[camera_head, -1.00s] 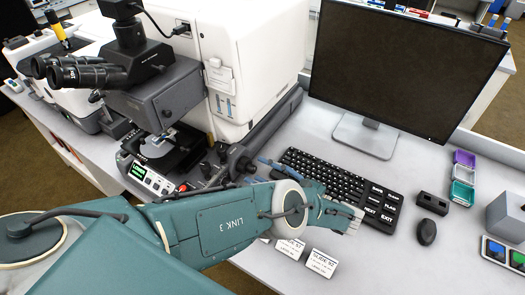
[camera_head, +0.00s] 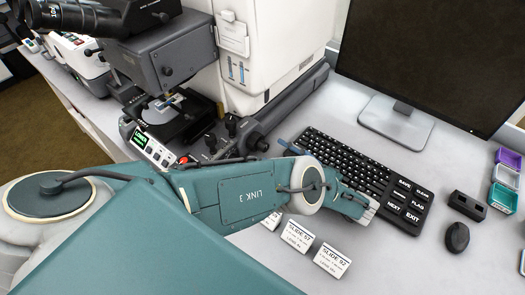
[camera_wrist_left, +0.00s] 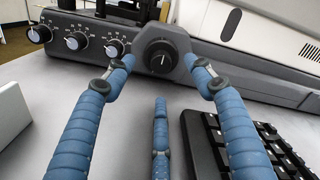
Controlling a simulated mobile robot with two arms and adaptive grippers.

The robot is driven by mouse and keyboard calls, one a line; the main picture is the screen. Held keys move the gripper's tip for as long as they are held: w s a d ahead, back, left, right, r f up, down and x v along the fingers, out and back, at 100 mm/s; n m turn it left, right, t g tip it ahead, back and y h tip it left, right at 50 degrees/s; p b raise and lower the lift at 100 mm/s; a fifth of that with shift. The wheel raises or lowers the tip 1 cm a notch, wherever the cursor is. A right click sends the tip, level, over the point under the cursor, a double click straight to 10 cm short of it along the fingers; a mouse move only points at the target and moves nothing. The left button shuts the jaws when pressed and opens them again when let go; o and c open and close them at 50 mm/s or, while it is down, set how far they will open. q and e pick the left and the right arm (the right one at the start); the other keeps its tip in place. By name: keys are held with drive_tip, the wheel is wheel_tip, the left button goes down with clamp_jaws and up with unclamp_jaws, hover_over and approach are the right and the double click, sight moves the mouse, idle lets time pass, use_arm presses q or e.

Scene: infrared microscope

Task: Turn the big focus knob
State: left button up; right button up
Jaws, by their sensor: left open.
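The big focus knob (camera_wrist_left: 162,58) is round and dark with a pale pointer mark, on a grey hexagonal housing at the microscope's base. Two blue fingers reach to either side of the knob, and the third finger points up from below. I cannot tell whether any finger touches the knob. In the head view, a blue finger shows behind my arm. My right gripper is not in view.
Smaller white-faced knobs (camera_wrist_left: 75,41) line the base left of the big knob. A black keyboard (camera_head: 350,163) lies right of the gripper. Slide cards (camera_head: 298,235) lie in front of my arm. A monitor (camera_head: 435,65) stands behind the keyboard.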

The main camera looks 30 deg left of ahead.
sight(266, 149)
use_arm(q)
drive_tip(key=a, duration=0.5)
drive_tip(key=shift+w+a+r, duration=0.2)
drive_tip(key=shift+a, duration=0.6)
drive_tip(key=shift+w, duration=0.1)
drive_tip(key=c, duration=0.9)
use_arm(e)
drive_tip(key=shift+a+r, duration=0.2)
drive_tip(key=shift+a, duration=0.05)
